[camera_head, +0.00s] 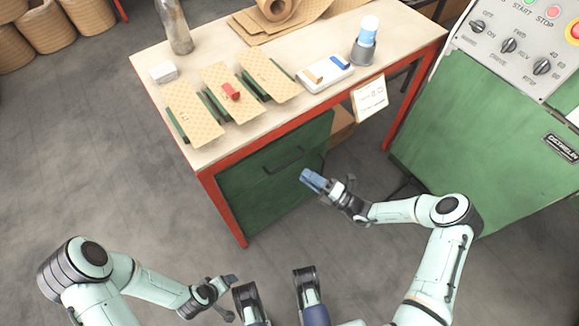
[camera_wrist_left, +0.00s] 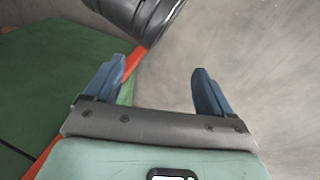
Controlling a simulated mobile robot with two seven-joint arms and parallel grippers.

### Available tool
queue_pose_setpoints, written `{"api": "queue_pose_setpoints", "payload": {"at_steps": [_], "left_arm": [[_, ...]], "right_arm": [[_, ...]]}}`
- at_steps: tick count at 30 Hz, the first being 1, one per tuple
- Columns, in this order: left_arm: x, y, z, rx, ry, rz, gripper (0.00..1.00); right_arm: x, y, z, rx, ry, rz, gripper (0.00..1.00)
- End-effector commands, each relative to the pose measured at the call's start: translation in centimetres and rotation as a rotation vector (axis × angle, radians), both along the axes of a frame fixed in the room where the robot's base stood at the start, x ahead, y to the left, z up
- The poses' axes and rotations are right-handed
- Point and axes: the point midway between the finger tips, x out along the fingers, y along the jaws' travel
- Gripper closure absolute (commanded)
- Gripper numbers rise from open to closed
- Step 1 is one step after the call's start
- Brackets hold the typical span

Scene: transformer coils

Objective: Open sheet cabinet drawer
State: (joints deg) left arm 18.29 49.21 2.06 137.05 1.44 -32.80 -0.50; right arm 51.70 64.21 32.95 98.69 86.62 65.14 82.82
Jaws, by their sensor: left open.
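The green sheet cabinet (camera_head: 255,190) stands under the workbench, and its front looks flush, with no drawer visibly pulled out. A dark bar handle (camera_head: 283,160) shows on the upper part of that front. My right gripper (camera_head: 312,180) is in front of the cabinet, to the right of the handle and a little lower in the picture. Its blue fingers overlap, so I cannot tell the gap or any contact. My left gripper (camera_head: 232,281) is low in the head view, apart from the cabinet. In the left wrist view it (camera_wrist_left: 158,90) is open and empty.
The workbench (camera_head: 140,62) has a red frame and carries patterned sheets, a glass bottle (camera_head: 174,25) and a white tray (camera_head: 325,74). A sign (camera_head: 369,96) hangs at its front edge. A green control machine (camera_head: 460,130) stands at right. Grey floor lies open at left.

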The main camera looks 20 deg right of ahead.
Motion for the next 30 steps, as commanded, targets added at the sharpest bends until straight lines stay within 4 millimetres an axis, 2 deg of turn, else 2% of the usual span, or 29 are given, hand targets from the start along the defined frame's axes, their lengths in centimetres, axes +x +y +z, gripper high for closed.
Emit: {"api": "queue_pose_setpoints", "payload": {"at_steps": [3, 9, 15, 23, 27, 30], "left_arm": [[0.6, 0.3, -0.6, 0.008, -0.014, 0.007, 0.16], [1.4, 0.8, -1.1, 0.018, -0.037, 0.016, 0.16], [1.8, 1.0, -1.2, 0.024, -0.047, 0.019, 0.16], [1.8, 1.0, -1.2, 0.024, -0.048, 0.020, 0.16], [1.8, 1.0, -1.2, 0.024, -0.048, 0.020, 0.16], [1.8, 1.0, -1.2, 0.024, -0.047, 0.019, 0.16]], "right_arm": [[1.9, 1.8, 0.3, -0.001, -0.002, 0.003, 0.62], [4.1, 3.9, 0.8, -0.003, -0.001, 0.003, 0.62], [5.0, 4.6, 1.1, -0.003, 0.001, 0.001, 0.62], [5.0, 4.7, 1.1, -0.002, 0.001, 0.001, 0.62], [5.0, 4.7, 1.1, -0.002, 0.001, 0.001, 1.00], [5.0, 4.7, 1.1, -0.002, 0.001, 0.001, 1.00]]}}
